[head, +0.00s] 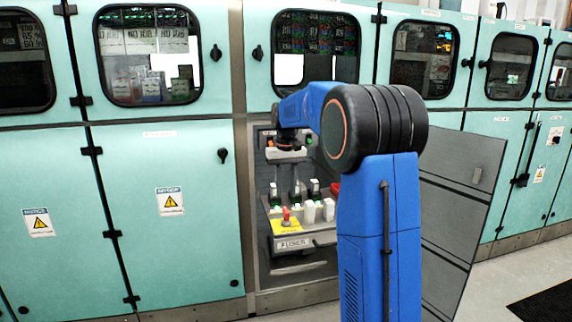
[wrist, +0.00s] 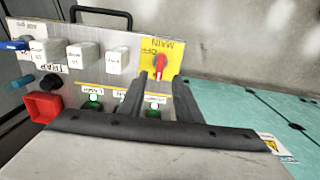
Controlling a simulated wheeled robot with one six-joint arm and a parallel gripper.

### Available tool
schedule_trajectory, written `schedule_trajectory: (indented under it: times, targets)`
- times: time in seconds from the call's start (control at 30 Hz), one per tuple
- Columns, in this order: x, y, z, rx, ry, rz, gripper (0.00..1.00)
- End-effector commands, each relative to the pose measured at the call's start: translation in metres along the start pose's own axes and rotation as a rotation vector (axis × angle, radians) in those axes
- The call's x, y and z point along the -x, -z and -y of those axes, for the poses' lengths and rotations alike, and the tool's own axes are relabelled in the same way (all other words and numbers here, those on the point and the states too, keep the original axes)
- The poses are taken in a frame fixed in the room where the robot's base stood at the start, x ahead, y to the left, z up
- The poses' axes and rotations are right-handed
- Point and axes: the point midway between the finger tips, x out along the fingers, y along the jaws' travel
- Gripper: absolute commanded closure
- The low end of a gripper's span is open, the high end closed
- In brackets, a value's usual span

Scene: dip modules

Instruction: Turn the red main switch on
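The red main switch (wrist: 160,67) is a small knob on a yellow plate (wrist: 176,50) marked MAIN, at the corner of a grey panel in the wrist view. In the head view the red switch (head: 286,213) stands on its yellow plate low in the open cabinet bay. My gripper (wrist: 157,77) is open, with two dark fingers apart and their tips close to the switch. I cannot tell whether they touch it. Nothing shows held. In the head view my blue arm reaches into the bay, and I cannot make out the fingers there.
White blocks (wrist: 82,56) line the panel beside the switch. Green-based levers (wrist: 94,103) and a red box (wrist: 43,107) lie along its other side. A black handle (wrist: 100,12) stands at the panel edge. A grey door (head: 465,190) hangs open right of the bay.

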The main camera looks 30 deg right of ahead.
Motion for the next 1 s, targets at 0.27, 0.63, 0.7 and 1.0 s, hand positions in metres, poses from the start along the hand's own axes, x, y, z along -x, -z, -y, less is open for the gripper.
schedule_trajectory:
  times: [0.27, 0.63, 0.7, 1.0]
  targets:
    - [0.056, 0.001, 0.0, 0.0, 0.0, -0.004, 0.69]
    - [0.099, 0.0, 0.0, 0.0, 0.0, -0.002, 0.69]
    - [0.101, 0.0, 0.0, 0.0, 0.0, -0.001, 0.69]
    - [0.102, 0.0, 0.0, 0.0, 0.0, 0.0, 0.69]
